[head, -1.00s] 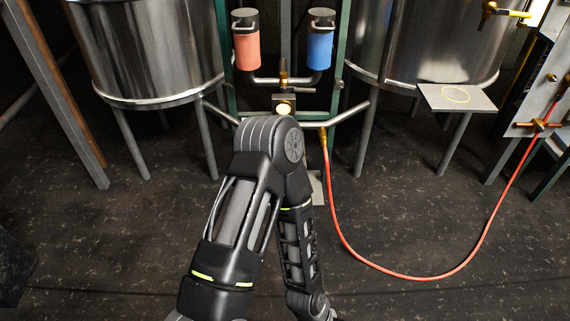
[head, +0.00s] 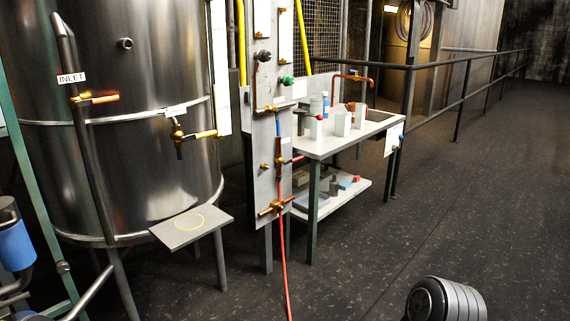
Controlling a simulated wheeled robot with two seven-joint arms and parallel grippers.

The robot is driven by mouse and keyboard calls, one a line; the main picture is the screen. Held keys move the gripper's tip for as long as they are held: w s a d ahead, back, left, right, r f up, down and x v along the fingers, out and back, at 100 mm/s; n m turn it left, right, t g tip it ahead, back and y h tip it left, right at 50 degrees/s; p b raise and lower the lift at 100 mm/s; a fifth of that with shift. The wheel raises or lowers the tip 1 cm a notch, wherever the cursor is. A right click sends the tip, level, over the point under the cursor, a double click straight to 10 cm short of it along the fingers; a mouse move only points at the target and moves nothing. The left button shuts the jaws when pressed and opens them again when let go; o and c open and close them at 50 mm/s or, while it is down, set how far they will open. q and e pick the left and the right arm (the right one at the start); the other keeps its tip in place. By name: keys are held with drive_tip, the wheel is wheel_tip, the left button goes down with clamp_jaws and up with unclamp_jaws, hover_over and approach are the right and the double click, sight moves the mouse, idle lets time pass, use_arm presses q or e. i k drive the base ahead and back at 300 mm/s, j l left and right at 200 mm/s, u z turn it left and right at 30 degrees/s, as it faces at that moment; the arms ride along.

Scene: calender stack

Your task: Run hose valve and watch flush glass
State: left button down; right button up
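The red hose (head: 284,270) hangs from the lower part of a grey upright panel (head: 262,190) and runs down out of the frame. A brass valve with an orange handle (head: 277,208) sits near the hose's upper end. Higher on the panel are another brass valve (head: 266,109), a short blue section of line and a green knob (head: 287,81). White strips (head: 285,38) are at the panel's top. I cannot tell which part is the flush glass. Neither gripper is in view; only a rounded joint of my arm shows at the bottom right.
A steel tank (head: 120,120) with an INLET valve (head: 95,98) stands left. A small shelf with a yellow ring (head: 170,236) juts out before it. A workbench (head: 345,138) with small items stands right of the panel. Open dark floor and a railing (head: 460,100) lie right.

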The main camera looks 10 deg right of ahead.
sight(287, 162)
drive_tip(key=i+l, duration=0.25)
drive_tip(key=i, duration=0.25)
drive_tip(key=i+l+z, duration=0.15)
drive_tip(key=i, duration=0.35)
drive_tip(key=i+l, duration=0.25)
drive_tip(key=i, duration=0.25)
drive_tip(key=z, duration=0.05)
